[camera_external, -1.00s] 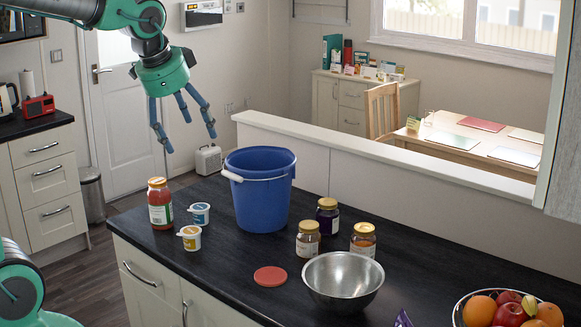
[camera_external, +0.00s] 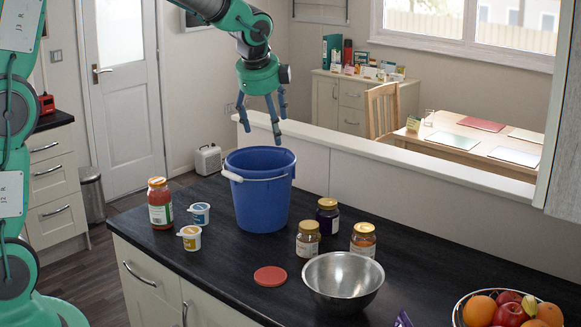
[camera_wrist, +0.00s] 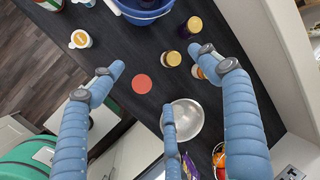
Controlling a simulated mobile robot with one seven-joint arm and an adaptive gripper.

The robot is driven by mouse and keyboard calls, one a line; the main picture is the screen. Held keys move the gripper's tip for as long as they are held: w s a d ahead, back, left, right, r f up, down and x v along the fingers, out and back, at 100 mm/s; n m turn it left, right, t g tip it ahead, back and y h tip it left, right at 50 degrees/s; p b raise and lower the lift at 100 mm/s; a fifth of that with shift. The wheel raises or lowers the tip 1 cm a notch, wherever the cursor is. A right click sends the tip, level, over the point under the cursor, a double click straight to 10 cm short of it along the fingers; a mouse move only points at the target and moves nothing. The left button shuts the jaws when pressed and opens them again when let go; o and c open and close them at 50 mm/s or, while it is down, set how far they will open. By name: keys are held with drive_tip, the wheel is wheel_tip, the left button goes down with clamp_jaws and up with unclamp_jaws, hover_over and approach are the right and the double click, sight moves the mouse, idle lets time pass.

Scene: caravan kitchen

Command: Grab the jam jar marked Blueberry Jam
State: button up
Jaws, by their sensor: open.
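Several jam jars stand on the black counter. A dark purple jar with a gold lid (camera_external: 327,218) stands right of the blue bucket; its lid shows in the wrist view (camera_wrist: 194,24). A pale-labelled jar (camera_external: 308,240) stands in front of it, and an amber jar (camera_external: 363,240) to its right. The labels are too small to read, so I cannot confirm which says Blueberry Jam; the purple one has the darkest contents. My three-fingered gripper (camera_external: 264,128) is open and empty, pointing down high above the bucket, apart from every jar.
The blue bucket (camera_external: 262,200) stands tall left of the jars. A metal bowl (camera_external: 343,282) is in front of them, beside a red disc (camera_external: 270,276). A red jar (camera_external: 160,205) and two small tubs stand at left. A half-wall (camera_external: 400,185) runs behind the counter.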

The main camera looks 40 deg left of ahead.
drive_tip(key=w+d+f+m+p, duration=0.25)
drive_tip(key=w+f+m, duration=0.35)
drive_tip(key=w+f, duration=0.55)
drive_tip(key=m+p, duration=0.2)
drive_tip(key=m, duration=0.4)
approach(328, 204)
drive_tip(key=shift+w+d+f+g+y, duration=0.15)
drive_tip(key=shift+w+f+g+y, duration=0.15)
drive_tip(key=shift+w, duration=0.15)
drive_tip(key=shift+f, duration=0.1)
drive_tip(key=shift+x, duration=4.25)
drive_tip(key=shift+w, duration=0.1)
drive_tip(key=shift+p+x, duration=0.4)
drive_tip(key=shift+x, duration=2.2)
